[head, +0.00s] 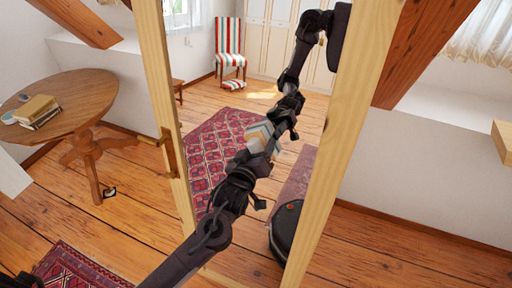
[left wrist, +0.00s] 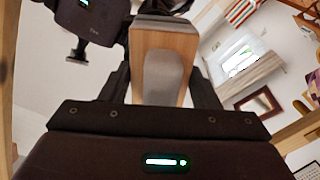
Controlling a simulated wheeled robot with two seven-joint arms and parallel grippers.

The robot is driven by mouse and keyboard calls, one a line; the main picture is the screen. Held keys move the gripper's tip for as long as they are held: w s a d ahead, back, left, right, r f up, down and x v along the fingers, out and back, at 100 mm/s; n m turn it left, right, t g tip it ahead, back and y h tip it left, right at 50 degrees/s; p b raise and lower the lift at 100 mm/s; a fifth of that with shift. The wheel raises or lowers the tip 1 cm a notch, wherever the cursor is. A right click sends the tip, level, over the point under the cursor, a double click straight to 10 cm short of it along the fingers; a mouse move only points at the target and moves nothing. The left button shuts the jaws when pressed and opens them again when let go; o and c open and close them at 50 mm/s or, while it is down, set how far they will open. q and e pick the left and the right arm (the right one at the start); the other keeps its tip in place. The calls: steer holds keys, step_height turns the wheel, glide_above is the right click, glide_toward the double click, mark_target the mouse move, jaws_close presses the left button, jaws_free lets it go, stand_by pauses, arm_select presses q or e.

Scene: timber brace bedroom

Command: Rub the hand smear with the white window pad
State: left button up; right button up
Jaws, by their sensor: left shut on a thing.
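A wood-framed pane (head: 225,110) stands ahead in the head view and mirrors the room and my own body. My left arm reaches up to it from the bottom. The left gripper (head: 252,164) is shut on the window pad (head: 257,147), a block with pale grey and wood-coloured faces. The pad and its reflection almost meet, so it is at or very near the glass; contact is not certain. In the left wrist view the pad (left wrist: 165,65) sits between the fingers (left wrist: 165,92). I cannot make out the hand smear. My right gripper is not clearly seen.
The pane's frame has a brass handle (head: 158,140) on its left and a pale right post (head: 335,150). A round wooden table (head: 85,95) with books (head: 37,110) stands left. A patterned rug (head: 75,268) lies below. A timber beam (head: 425,50) slopes at upper right.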

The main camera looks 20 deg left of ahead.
arm_select(q)
steer(key=shift+s, duration=0.15)
steer(key=shift+s+a+r, duration=0.1)
steer(key=shift+s+a, duration=0.05)
steer(key=shift+s, duration=0.8)
steer(key=shift+s+a+r, duration=0.15)
steer(key=shift+s, duration=0.75)
steer(key=shift+s+a+r, duration=0.1)
steer(key=shift+s+a, duration=0.05)
steer(key=shift+s, duration=0.8)
steer(key=shift+s+a+r, duration=0.1)
steer(key=shift+s, duration=0.65)
steer(key=shift+s+a+r, duration=0.1)
steer(key=shift+s, duration=0.65)
steer(key=shift+w, duration=0.1)
